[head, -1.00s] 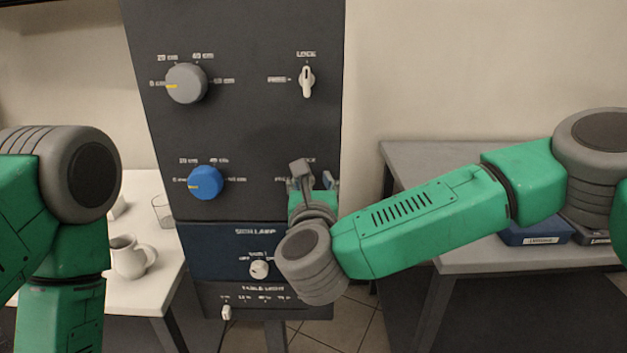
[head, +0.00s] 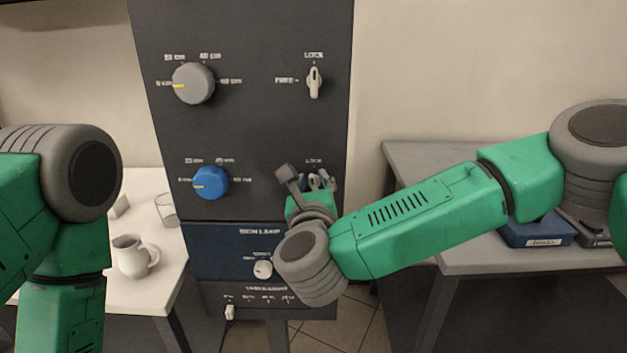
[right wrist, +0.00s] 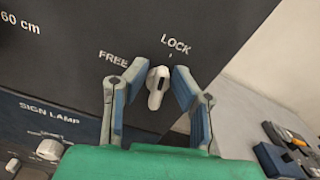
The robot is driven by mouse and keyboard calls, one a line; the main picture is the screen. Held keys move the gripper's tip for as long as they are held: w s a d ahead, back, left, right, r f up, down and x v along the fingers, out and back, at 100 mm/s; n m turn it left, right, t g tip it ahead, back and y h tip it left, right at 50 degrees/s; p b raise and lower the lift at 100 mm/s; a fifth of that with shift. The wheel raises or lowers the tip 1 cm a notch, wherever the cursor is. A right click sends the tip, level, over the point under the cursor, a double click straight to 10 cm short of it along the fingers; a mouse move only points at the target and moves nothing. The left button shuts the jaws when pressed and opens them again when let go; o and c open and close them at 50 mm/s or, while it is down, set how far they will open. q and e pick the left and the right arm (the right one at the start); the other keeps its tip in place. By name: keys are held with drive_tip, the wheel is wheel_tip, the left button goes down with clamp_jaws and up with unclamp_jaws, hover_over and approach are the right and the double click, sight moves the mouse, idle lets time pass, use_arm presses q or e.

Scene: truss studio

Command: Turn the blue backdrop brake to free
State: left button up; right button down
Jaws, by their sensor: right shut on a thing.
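The blue backdrop brake is a small white switch (right wrist: 157,86) on the dark panel, with LOCK printed above it and FREE to its left in the right wrist view. Its pointer end is near the LOCK mark. My right gripper (right wrist: 151,95) has one blue-padded finger on each side of the switch and is shut on it. In the head view my right gripper (head: 305,181) hides most of this switch, beside the blue knob (head: 210,182). My left arm is at the left edge, its gripper out of view.
Above on the panel (head: 255,130) are a grey knob (head: 193,83) and another white switch (head: 314,81) set to LOCK. A sign lamp knob (head: 263,269) sits below. A white table (head: 135,290) with a mug (head: 135,256) stands left, a grey table (head: 470,262) right.

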drive_tip(key=n, duration=0.3)
drive_tip(key=n+p, duration=0.1)
drive_tip(key=shift+a+f+n, duration=0.1)
drive_tip(key=shift+a+n, duration=0.2)
drive_tip(key=shift+s+a+f+n+p, duration=0.1)
drive_tip(key=shift+f+n+p, duration=0.25)
drive_tip(key=shift+n, duration=1.4)
drive_tip(key=shift+s+a+f+n+p, duration=0.1)
drive_tip(key=shift+n+p, duration=0.5)
drive_tip(key=shift+n, duration=1.2)
drive_tip(key=shift+a+f+n+p, duration=0.1)
drive_tip(key=shift+f+n+p, duration=0.25)
drive_tip(key=shift+n, duration=1.4)
drive_tip(key=c, duration=1.6)
unclamp_jaws()
drive_tip(key=shift+r, duration=0.1)
drive_tip(key=shift+w+a+r, duration=0.1)
